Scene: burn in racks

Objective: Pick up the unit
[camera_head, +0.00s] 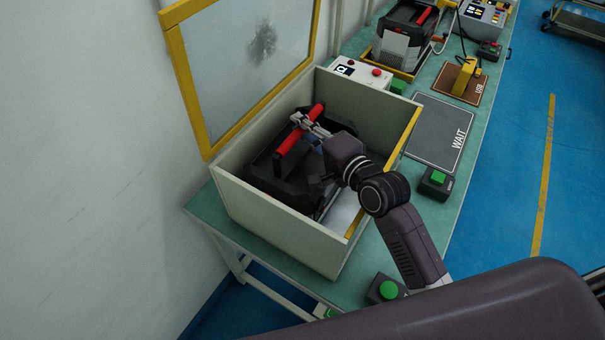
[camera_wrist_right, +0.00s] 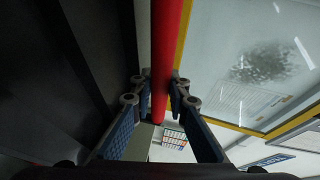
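The unit is a dark case (camera_head: 268,178) with a red bar handle (camera_head: 291,144). It is inside an open cream box (camera_head: 282,228), in the head view. My right gripper (camera_head: 303,122) reaches into the box from the right and is at the handle. In the right wrist view the red handle (camera_wrist_right: 162,50) runs between my right gripper's two fingers (camera_wrist_right: 160,90), which close in against it from both sides. The arm hides part of the unit. I cannot tell whether the unit touches the box floor. My left gripper is not in view.
The box's yellow-framed clear lid (camera_head: 188,85) stands open against the wall side. A green table (camera_head: 205,207) carries the box. Behind are a panel with a red button (camera_head: 376,72), another red-handled unit (camera_head: 398,44) and a grey WAIT mat (camera_head: 437,130). Green button boxes (camera_head: 388,290) line the table's edge.

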